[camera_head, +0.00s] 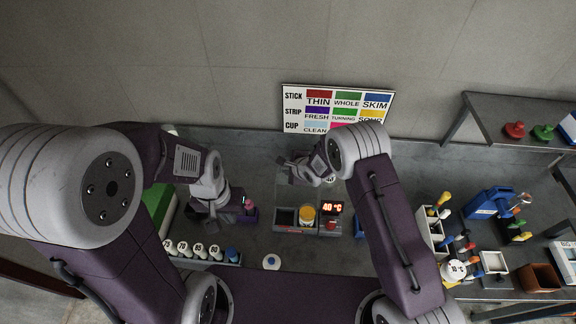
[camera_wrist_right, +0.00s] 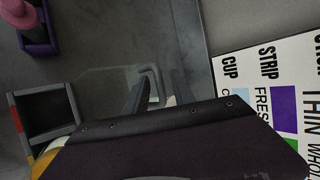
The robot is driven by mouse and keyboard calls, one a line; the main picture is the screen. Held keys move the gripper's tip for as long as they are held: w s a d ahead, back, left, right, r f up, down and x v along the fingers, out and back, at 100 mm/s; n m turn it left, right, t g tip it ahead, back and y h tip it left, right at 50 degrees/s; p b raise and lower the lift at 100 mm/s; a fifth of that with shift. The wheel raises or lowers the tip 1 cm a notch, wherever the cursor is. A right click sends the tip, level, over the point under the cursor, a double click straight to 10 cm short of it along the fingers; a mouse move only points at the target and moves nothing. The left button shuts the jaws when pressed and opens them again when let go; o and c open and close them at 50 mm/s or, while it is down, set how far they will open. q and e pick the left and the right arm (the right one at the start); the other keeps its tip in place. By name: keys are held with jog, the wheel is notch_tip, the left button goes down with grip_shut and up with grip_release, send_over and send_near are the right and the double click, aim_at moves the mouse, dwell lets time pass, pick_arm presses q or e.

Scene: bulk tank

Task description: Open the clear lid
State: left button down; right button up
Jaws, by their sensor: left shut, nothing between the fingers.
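The clear lid (camera_wrist_right: 105,85) is a see-through panel with a bent handle (camera_wrist_right: 150,72) in the right wrist view. In the head view the lid is faint, behind the two-compartment box (camera_head: 297,230); its exact angle is hard to tell. My right gripper (camera_head: 287,170) is above and behind the box. In the right wrist view its two dark fingers (camera_wrist_right: 158,92) are apart, close to the handle; contact is unclear. One box compartment looks dark and empty, the other holds a yellow-topped thing (camera_head: 307,212). My left gripper (camera_head: 238,208) is shut and empty, left of the box.
A red display (camera_head: 332,208) reads 40 °C beside the box. A purple holder (camera_head: 251,215) with a pink-topped item stands near my left gripper. A rack of numbered bottles (camera_head: 200,252) is at front left. A colour chart (camera_head: 335,108) leans on the back wall.

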jog(key=shift+s+r, duration=0.1)
jog(key=shift+s+d+r, duration=0.2)
jog(key=shift+r, duration=0.05)
jog(key=b+v, duration=0.1)
jog(key=v, duration=0.7)
jog(key=shift+b, duration=0.4)
